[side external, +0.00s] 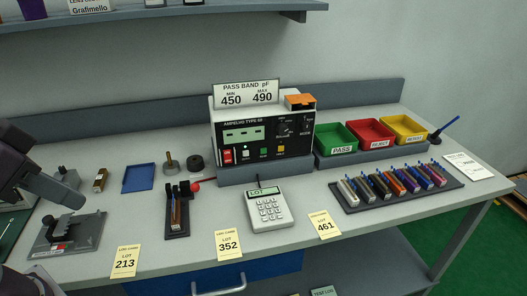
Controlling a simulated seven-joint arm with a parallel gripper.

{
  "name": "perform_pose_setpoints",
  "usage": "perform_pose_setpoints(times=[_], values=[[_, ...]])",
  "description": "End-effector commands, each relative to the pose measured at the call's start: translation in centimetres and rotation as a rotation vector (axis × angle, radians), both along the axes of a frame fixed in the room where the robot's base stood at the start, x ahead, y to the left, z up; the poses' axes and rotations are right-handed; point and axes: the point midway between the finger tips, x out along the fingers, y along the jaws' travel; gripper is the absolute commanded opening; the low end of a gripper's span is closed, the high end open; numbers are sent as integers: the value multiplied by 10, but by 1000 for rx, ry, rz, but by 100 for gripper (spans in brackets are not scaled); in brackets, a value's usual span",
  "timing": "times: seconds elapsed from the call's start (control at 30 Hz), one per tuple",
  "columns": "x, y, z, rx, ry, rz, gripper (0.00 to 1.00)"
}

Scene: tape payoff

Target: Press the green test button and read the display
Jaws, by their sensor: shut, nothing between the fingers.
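The tester (290,130), a white and black box marked AMPELOS TYPE 50, stands at the back middle of the bench. Its green button (263,152) is in the lower row, between a white and a yellow button. The pale green display (243,134) shows small dark dashes; no number can be read. My gripper (74,197) is at the far left, dark and shut, with nothing held. It is well away from the tester, near a grey fixture. Nothing covers the green button.
A calculator-like keypad (268,209) stands in front of the tester. A black stand with a red knob (195,187) is to its left. Green (334,140), red (369,133) and yellow (403,130) bins and a component tray (430,194) are right. Lot cards (228,244) line the front edge.

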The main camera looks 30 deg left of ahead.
Motion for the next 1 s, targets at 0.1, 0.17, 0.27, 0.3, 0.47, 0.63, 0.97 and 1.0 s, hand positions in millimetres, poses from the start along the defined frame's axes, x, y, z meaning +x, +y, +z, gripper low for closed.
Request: perform_pose_setpoints(times=[0.1,0.17,0.27,0.3,0.47,0.63,0.97,1.0], values=[[1,0,0,-1,-1,-3,0],[8,-2,1,-2,-9,-17,0],[37,-11,5,-9,-42,-70,0],[53,-16,7,-12,-63,-99,0],[130,-40,6,-4,-168,-210,0],[209,-65,-11,51,-291,-297,0],[333,-110,-104,410,-554,-461,0],[341,-115,-118,478,-589,-486,0]])
